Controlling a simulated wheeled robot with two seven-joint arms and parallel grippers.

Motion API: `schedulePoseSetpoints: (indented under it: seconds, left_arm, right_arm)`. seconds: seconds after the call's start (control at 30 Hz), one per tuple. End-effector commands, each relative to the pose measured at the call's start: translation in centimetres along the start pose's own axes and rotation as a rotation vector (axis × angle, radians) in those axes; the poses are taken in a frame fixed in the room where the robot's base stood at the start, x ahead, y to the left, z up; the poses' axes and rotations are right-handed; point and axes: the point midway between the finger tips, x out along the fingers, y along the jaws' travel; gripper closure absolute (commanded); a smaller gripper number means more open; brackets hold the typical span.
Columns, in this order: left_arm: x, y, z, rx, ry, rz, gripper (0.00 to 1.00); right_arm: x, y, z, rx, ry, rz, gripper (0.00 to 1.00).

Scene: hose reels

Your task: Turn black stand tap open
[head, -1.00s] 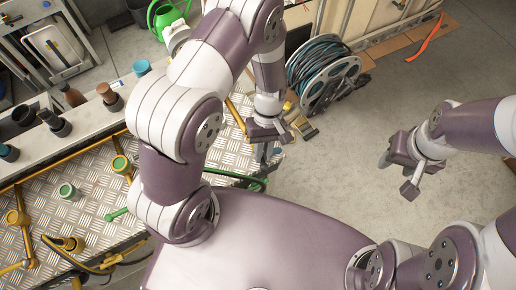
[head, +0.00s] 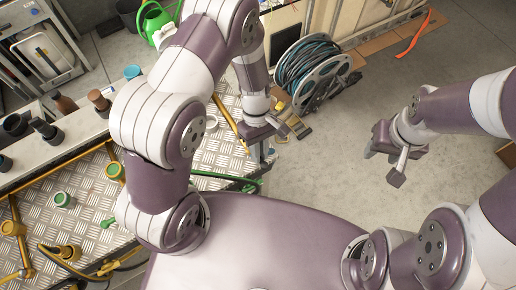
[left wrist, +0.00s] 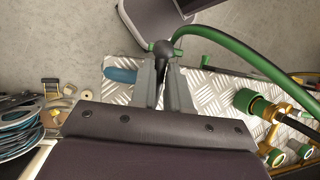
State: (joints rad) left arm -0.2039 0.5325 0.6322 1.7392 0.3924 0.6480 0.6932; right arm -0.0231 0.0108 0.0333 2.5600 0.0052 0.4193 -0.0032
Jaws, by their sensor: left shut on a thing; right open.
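In the left wrist view, my left gripper (left wrist: 162,68) is shut on a small dark part at the plate's edge, which looks like the black stand tap (left wrist: 161,50). Its fingers hide most of the tap. A green fitting and a green hose (left wrist: 232,49) adjoin it. In the head view, my left gripper (head: 263,156) is low at the right edge of the metal-plate bench (head: 215,155), and the tap cannot be made out there. My right gripper (head: 384,163) is open and empty above the bare floor, away from the bench.
A hose reel with dark teal hose (head: 312,70) stands on the floor beyond the left gripper. Yellow pipes with green-capped taps (head: 115,171) line the bench. A blue object (left wrist: 121,75) lies close beside the left fingers. Concrete floor around the right gripper is clear.

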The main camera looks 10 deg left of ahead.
Motion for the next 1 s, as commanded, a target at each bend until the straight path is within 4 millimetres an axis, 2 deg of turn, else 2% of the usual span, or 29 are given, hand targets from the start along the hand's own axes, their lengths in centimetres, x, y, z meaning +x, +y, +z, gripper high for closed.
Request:
schedulePoseSetpoints:
  seconds: [0.07,0.1,0.17,0.2,0.47,0.57,0.67,0.8,0.93,1.0]
  left_arm:
    - [0.3,-0.3,0.2,-0.007,-0.009,-0.010,1.00]
    - [0.3,-0.3,0.2,-0.007,-0.009,-0.010,0.81]
    - [0.3,-0.2,0.2,-0.007,-0.008,-0.009,0.61]
    - [0.3,-0.2,0.2,-0.006,-0.007,-0.008,0.59]
    - [0.0,-0.1,0.1,-0.002,-0.003,-0.002,0.59]
    - [-1.0,0.1,0.0,0.000,-0.001,0.001,0.59]
    - [-3.2,0.2,0.0,-0.001,0.001,0.004,0.59]
    - [-7.2,0.1,0.0,-0.001,0.002,0.002,0.59]
    - [-10.7,-0.1,0.4,-0.003,0.000,-0.003,0.59]
    - [-12.2,-0.2,0.7,-0.004,-0.002,-0.006,0.59]
  right_arm:
    - [0.1,0.0,0.0,0.000,0.000,0.000,0.53]
    - [0.1,0.0,0.0,0.000,0.000,0.000,0.53]
    - [0.1,0.0,0.0,0.000,0.000,0.000,0.53]
    - [0.1,0.0,0.0,0.000,0.000,0.000,0.53]
    - [0.1,0.0,0.0,0.000,0.000,0.000,0.53]
    - [0.4,0.0,0.0,0.000,0.000,0.000,0.53]
    - [0.9,0.0,0.1,0.000,0.000,0.000,0.53]
    - [1.8,0.0,0.2,0.000,0.000,0.000,0.53]
    - [0.9,0.0,0.1,0.000,-0.001,0.000,0.53]
    - [-0.9,0.0,-0.1,0.000,0.000,0.000,0.53]
